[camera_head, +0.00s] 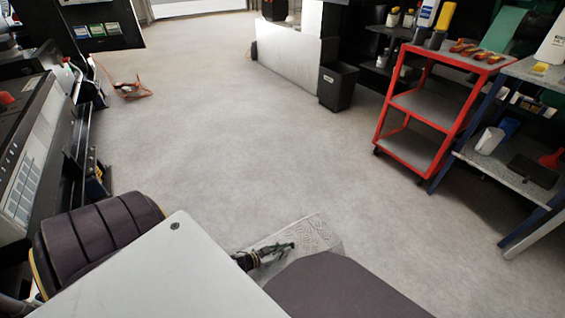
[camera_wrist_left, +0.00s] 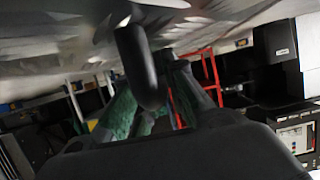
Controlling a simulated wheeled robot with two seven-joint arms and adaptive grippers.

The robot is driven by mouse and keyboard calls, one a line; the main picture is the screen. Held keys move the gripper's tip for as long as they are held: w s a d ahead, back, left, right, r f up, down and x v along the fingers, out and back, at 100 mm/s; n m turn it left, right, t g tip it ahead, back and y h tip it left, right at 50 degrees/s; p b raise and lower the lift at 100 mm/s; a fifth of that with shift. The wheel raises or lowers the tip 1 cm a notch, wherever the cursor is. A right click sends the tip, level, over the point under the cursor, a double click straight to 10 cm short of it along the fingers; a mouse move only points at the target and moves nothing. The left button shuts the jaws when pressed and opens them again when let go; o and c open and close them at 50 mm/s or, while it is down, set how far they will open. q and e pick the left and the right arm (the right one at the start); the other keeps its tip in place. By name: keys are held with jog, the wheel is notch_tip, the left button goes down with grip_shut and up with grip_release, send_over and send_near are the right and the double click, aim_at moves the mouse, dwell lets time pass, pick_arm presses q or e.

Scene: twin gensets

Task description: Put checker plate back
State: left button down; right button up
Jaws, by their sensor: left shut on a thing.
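The checker plate (camera_head: 318,229) is a light grey metal sheet with a raised tread pattern. It shows in the head view at the lower middle, just beyond my body, above the floor. My left gripper (camera_head: 284,248) is shut on its near left part. My own body hides the plate's near side. In the left wrist view the plate (camera_wrist_left: 60,62) fills the top as a blurred grey surface. The dark fingers with green pads of my left gripper (camera_wrist_left: 140,112) reach up towards it. My right gripper is not in view.
A red trolley (camera_head: 423,103) with tools on top stands at the right, beside a blue-legged shelf bench (camera_head: 500,165). A black bin (camera_head: 338,86) stands farther back. A grey control console (camera_head: 35,150) is at the left, with a red cable (camera_head: 128,90) on the floor. The middle floor is clear.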

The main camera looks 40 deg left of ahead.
pick_arm(q)
jog(key=shift+w+f, duration=0.15)
jog(key=shift+f, duration=0.1)
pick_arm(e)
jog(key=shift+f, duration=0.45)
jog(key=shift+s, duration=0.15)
pick_arm(q)
jog(key=c, duration=1.5)
grip_release()
jog(key=shift+f, duration=0.1)
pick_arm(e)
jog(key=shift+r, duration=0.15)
pick_arm(q)
jog(key=shift+o, duration=0.2)
jog(key=shift+s, duration=0.25)
